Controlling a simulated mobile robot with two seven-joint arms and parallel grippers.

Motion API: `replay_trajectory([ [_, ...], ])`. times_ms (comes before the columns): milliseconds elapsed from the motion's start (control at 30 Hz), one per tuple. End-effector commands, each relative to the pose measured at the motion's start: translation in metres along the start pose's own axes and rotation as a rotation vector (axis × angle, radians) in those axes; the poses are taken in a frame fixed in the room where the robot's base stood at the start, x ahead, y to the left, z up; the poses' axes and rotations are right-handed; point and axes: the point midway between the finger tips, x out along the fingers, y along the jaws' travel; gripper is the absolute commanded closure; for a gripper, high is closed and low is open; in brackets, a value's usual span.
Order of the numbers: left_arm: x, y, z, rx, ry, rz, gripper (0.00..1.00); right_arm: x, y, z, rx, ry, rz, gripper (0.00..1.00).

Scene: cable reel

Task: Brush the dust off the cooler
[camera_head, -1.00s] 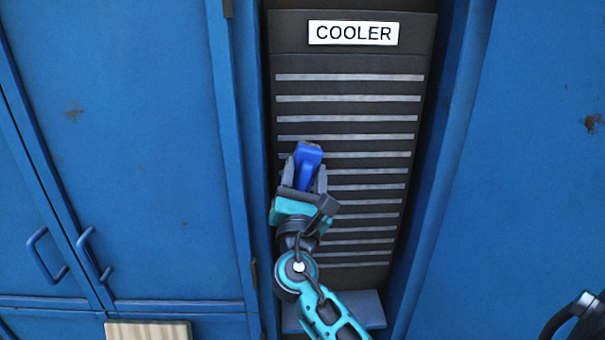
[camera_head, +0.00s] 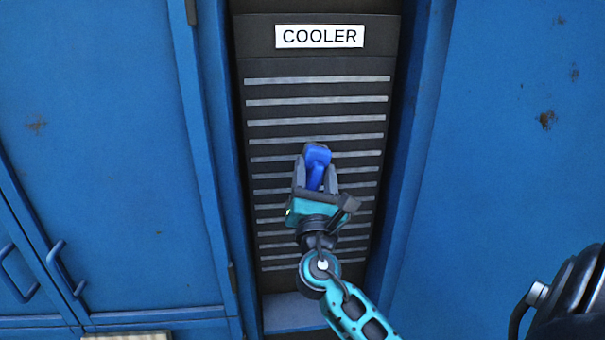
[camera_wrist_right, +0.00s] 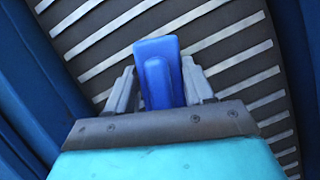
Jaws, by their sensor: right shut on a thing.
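The cooler (camera_head: 264,112) is a tall dark panel with several light horizontal slats and a white "COOLER" label (camera_head: 320,37) at its top. It stands in a recess between blue panels. My right gripper (camera_head: 316,177) is shut on a blue brush (camera_head: 317,154) in front of the slats, near the middle of the cooler. In the right wrist view the blue brush (camera_wrist_right: 157,70) sits between the two grey fingers, with the slats behind it. I cannot tell whether the brush touches the slats, and no bristles show. My left gripper is not in view.
Blue cabinet doors with handles (camera_head: 66,270) stand at the left. A blue panel (camera_head: 500,150) with rusty spots is at the right. A light blue ledge (camera_head: 290,313) lies below the cooler. A pale wooden piece (camera_head: 125,337) shows at the bottom left.

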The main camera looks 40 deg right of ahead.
Motion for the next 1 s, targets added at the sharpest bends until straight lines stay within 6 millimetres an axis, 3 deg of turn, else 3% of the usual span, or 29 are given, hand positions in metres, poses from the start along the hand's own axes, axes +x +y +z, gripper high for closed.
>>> replay_trajectory([
  [600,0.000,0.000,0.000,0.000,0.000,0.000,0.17,0.003,-0.036,0.012,0.000,-0.001,0.001,0.93],
  [1000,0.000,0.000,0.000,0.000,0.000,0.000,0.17,0.014,-0.030,0.029,0.002,-0.002,0.002,0.93],
])
